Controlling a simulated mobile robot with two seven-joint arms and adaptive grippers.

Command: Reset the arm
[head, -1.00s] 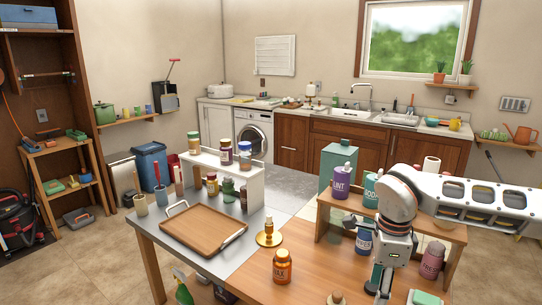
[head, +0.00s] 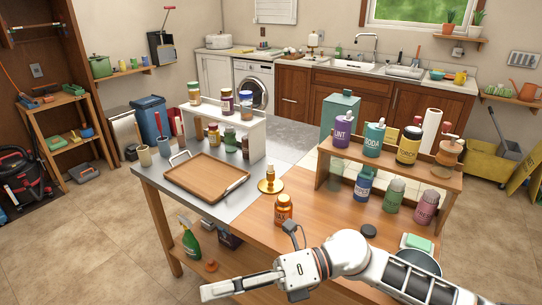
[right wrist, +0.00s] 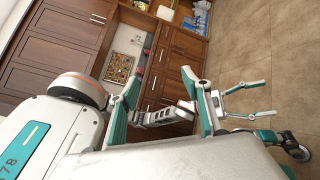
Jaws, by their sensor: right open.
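My right gripper (head: 243,289) shows at the bottom middle of the head view. Its arm comes in from the lower right and lies in front of the wooden worktop (head: 345,232). A pale finger points left, and the jaws hold nothing that I can see. In the right wrist view, teal and white fingers (right wrist: 160,82) stand apart with a gap between them. My left gripper cannot be made out in the head view.
An orange bottle (head: 283,208) stands on the worktop just beyond my right gripper. A wooden shelf (head: 400,163) holds several bottles at right. A wooden tray (head: 207,178) lies at left. A green spray bottle (head: 188,240) stands on the lower shelf. Floor at lower left is clear.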

